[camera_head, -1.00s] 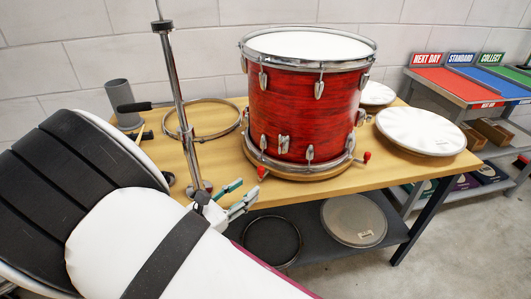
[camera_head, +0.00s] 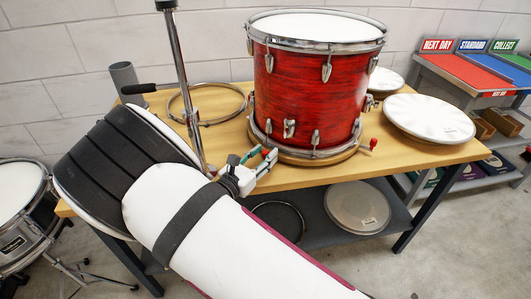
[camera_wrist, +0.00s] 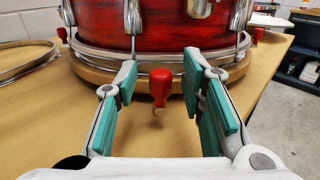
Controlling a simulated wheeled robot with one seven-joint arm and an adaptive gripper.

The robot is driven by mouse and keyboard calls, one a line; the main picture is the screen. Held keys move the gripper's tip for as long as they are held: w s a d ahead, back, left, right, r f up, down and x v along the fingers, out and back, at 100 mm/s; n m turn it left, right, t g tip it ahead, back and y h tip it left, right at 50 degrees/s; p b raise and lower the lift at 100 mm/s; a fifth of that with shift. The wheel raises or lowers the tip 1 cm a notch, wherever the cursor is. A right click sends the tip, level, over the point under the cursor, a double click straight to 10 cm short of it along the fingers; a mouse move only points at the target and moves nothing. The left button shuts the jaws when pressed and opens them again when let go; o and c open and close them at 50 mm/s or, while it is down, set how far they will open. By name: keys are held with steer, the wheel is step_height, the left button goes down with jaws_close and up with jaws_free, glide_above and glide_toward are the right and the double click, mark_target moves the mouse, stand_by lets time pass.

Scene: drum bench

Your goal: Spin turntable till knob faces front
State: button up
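A red drum (camera_head: 310,85) stands upright on a round wooden turntable (camera_head: 318,158), which rests on the bench. A red knob (camera_wrist: 160,82) sticks up at the turntable's near edge in the wrist view. My gripper (camera_wrist: 160,98) is open, with its teal-padded fingers on either side of this knob and visible gaps between them. In the head view, my gripper (camera_head: 262,160) is at the turntable's front left edge and partly covers the knob there. Another red knob (camera_head: 373,144) shows at the right. Whether the fingers touch the turntable cannot be told.
The wooden bench (camera_head: 440,157) also holds a loose metal hoop (camera_head: 207,122), a grey cup (camera_head: 124,76) and white drumheads (camera_head: 428,118). A metal stand rod (camera_head: 180,75) rises close to my arm.

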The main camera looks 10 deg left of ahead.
steer(key=shift+x, duration=0.75)
jaws_close()
steer(key=shift+s+d, duration=0.1)
steer(key=shift+d, duration=0.05)
